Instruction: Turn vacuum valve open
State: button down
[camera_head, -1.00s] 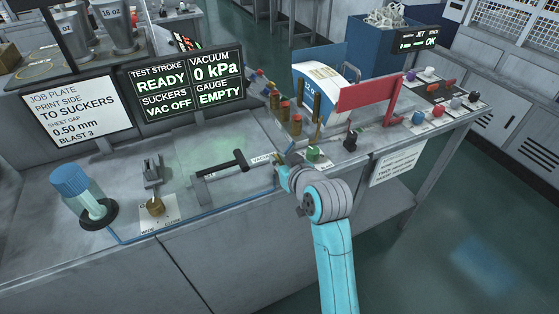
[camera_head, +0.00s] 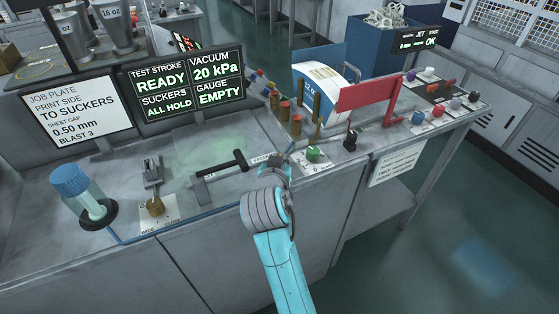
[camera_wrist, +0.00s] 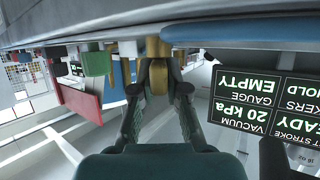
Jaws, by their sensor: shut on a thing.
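In the wrist view my gripper (camera_wrist: 162,82) has its two dark fingers closed around a brass-coloured part, which I take as the vacuum valve (camera_wrist: 158,78). In the head view my gripper (camera_head: 281,163) is at the front edge of the bench, at the end of the blue pipe, and its wrist hides most of the valve. The status screen (camera_head: 187,82) reads vacuum 20 kPa, suckers ALL HOLD, gauge EMPTY, test stroke READY. It also shows upside down in the wrist view (camera_wrist: 262,108).
A green knob (camera_head: 313,154) stands just right of my gripper, with brass posts (camera_head: 297,123) behind. A black-handled lever (camera_head: 222,166) is to the left. A red plate (camera_head: 368,94) stands to the right.

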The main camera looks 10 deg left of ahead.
jog(key=shift+f+m+h, duration=0.1)
jog(key=shift+m+h, duration=0.5)
jog(key=shift+h, duration=0.1)
jog(key=c, duration=1.2)
grip_release()
jog(key=shift+s, duration=0.1)
jog(key=v, duration=1.2)
